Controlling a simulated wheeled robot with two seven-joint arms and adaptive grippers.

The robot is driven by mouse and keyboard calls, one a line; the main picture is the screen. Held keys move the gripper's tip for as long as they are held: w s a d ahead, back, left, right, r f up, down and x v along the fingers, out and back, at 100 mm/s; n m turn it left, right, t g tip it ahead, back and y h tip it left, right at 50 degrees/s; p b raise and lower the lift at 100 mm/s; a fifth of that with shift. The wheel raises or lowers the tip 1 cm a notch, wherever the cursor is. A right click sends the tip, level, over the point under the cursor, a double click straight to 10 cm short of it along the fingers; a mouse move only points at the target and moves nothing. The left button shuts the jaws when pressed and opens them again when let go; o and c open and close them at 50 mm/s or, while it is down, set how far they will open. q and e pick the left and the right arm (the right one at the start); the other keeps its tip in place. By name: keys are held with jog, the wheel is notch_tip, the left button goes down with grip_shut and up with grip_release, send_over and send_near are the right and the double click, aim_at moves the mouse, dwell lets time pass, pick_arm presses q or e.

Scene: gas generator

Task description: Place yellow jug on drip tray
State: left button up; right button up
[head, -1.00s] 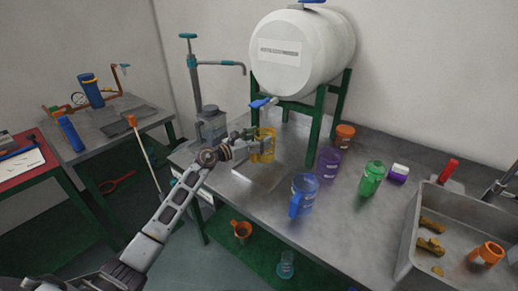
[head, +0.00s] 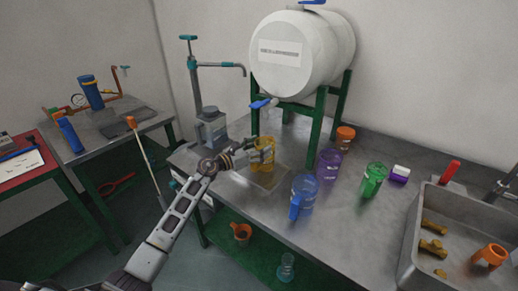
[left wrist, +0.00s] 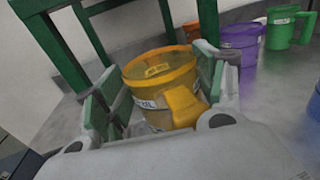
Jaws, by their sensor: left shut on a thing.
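The yellow jug (head: 264,150) is upright under the tap of the white tank, over the far part of the drip tray (head: 268,181), a flat square on the bench. I cannot tell whether its base touches the tray. My left gripper (head: 255,156) is shut on the jug from the left. In the left wrist view the yellow jug (left wrist: 155,88) sits between the green-padded fingers of the left gripper (left wrist: 158,95), with its handle toward the camera. Its base is hidden there. My right gripper is not in view.
The white tank (head: 300,55) on a green stand (head: 319,125) has a blue-handled tap (head: 262,103) above the jug. A blue jug (head: 304,193), purple jug (head: 327,166) and green jug (head: 374,180) stand to the right. A grey container (head: 212,128) stands behind left.

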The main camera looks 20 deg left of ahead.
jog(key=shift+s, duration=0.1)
pick_arm(q)
jog(key=shift+f, duration=0.1)
jog(key=o, duration=1.4)
jog(key=shift+c, duration=0.2)
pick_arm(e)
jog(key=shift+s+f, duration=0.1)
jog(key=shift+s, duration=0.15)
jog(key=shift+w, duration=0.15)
